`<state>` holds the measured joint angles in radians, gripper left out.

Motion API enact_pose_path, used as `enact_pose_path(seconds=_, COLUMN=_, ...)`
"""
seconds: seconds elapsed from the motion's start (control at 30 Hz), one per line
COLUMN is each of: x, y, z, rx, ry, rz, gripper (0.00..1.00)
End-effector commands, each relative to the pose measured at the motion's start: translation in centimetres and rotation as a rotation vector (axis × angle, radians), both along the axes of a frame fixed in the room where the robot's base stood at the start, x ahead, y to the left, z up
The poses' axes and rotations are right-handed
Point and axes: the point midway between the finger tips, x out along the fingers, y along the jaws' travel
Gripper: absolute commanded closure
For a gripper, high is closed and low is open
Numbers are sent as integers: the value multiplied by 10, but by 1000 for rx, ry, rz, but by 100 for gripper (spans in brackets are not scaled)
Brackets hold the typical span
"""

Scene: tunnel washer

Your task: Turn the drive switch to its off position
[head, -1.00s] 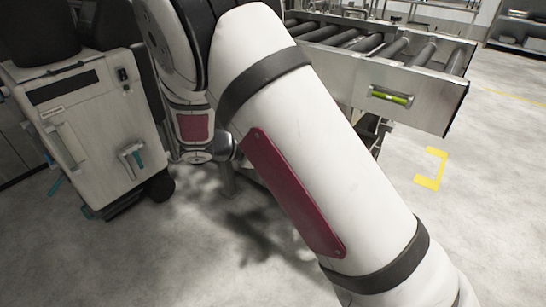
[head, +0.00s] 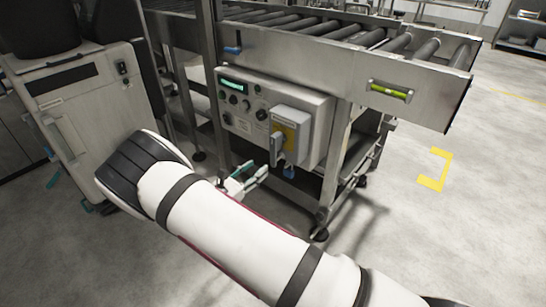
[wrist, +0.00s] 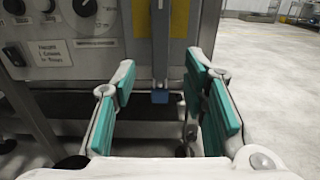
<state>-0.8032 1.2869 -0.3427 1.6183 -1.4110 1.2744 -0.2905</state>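The drive switch (head: 278,142) looks to be the grey lever on a yellow plate, on the grey box at the right of the control panel (head: 236,112). Its handle appears to hang downward. In the wrist view the grey lever (wrist: 160,42) stands upright in the picture, in front of the yellow plate (wrist: 180,18). My gripper (head: 252,178) is below and left of the switch in the head view. In the wrist view my gripper (wrist: 160,82) is open, with teal pads apart and nothing between them. The lever is beyond the fingertips, roughly centred between them.
A pale cabinet (head: 85,110) stands left. Floor at right is clear.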

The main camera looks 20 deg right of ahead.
Motion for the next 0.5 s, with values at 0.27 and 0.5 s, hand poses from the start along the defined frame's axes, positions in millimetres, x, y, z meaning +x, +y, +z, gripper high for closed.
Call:
enact_pose_path(seconds=0.27, x=33, y=-46, z=-1, rx=3, ry=-2, rz=-3, gripper=60)
enact_pose_path(seconds=0.5, x=51, y=-71, z=-1, rx=2, ry=-1, rz=-2, gripper=60)
